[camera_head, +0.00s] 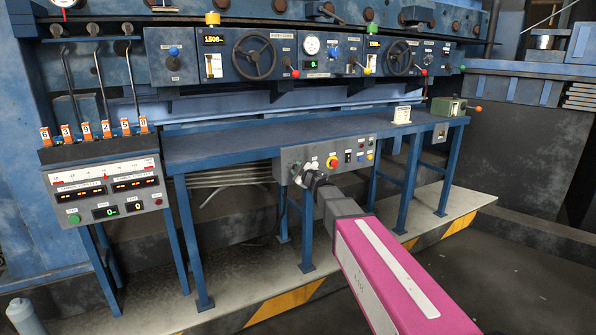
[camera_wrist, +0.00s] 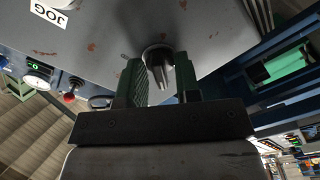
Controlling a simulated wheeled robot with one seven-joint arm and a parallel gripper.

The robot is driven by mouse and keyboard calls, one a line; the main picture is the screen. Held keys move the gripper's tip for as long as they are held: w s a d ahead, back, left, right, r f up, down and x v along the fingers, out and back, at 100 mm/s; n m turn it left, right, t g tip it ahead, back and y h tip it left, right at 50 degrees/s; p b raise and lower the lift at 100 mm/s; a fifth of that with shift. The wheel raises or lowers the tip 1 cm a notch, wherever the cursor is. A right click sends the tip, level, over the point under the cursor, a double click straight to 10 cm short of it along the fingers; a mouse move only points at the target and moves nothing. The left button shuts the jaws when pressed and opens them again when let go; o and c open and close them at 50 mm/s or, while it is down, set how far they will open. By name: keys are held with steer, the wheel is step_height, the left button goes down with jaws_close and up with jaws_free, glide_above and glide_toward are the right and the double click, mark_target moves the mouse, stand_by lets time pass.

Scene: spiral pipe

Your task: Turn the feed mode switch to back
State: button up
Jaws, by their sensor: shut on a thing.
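The grey control box (camera_head: 346,149) hangs at the front edge of the blue bench. My gripper (camera_head: 308,179) is at the left part of its front face. In the wrist view my gripper (camera_wrist: 161,74) has one finger on each side of a dark rotary switch knob (camera_wrist: 157,55) and is shut on it. The knob sits on a grey panel (camera_wrist: 105,30) with a white JOG label (camera_wrist: 48,13), which appears upside down. In the head view my gripper mostly hides the knob. I cannot read which position the knob points to.
A red emergency button (camera_head: 332,162) and several small buttons are right of my gripper. A console with gauges (camera_head: 105,190) stands at the left. Bench legs (camera_head: 308,235) stand below the box. The floor at the right is clear.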

steer(key=o, duration=0.6)
steer(key=shift+c, duration=0.2)
steer(key=shift+s, duration=0.15)
steer(key=v, duration=1)
steer(key=shift+s+d, duration=0.2)
steer(key=shift+s, duration=0.05)
